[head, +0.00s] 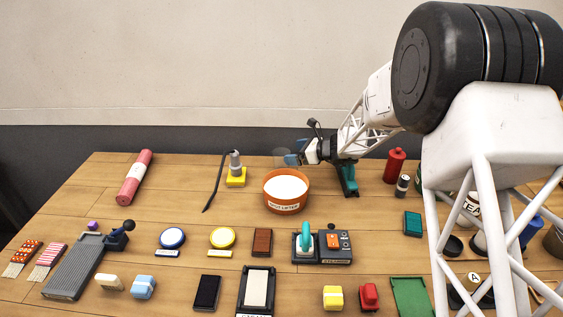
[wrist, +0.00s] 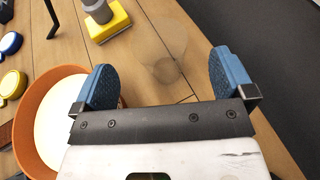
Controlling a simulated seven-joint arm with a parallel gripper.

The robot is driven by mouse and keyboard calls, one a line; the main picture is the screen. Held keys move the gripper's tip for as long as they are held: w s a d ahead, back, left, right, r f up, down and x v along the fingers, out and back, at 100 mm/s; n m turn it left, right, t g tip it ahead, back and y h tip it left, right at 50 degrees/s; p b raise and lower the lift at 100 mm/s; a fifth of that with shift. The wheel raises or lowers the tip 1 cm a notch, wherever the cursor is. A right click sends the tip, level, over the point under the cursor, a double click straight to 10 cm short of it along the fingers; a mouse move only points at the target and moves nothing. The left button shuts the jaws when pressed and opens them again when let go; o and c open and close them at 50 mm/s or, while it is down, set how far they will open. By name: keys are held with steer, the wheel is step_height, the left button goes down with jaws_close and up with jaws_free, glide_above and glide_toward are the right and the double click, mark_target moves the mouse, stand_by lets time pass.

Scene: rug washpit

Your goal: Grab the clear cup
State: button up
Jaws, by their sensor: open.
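The clear cup (wrist: 160,58) is see-through and faint in the wrist view, standing on the wooden table just ahead of my gripper and roughly between the lines of its two fingers. In the head view the cup (head: 281,157) is a pale shape behind the orange bowl. My gripper (wrist: 168,82) is open, with two blue pads spread wide and nothing held. In the head view my gripper (head: 293,158) reaches in from the right and is right beside the cup. Whether a pad touches the cup cannot be told.
An orange bowl (head: 286,205) with white contents stands close by, at the left finger in the wrist view (wrist: 25,130). A yellow-based grey tool (head: 236,175) stands left of the cup. A teal and black object (head: 348,180) is under my arm. Several items fill the front.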

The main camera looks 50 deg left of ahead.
mark_target(284, 153)
steer(key=shift+x, duration=2.6)
steer(key=c, duration=1)
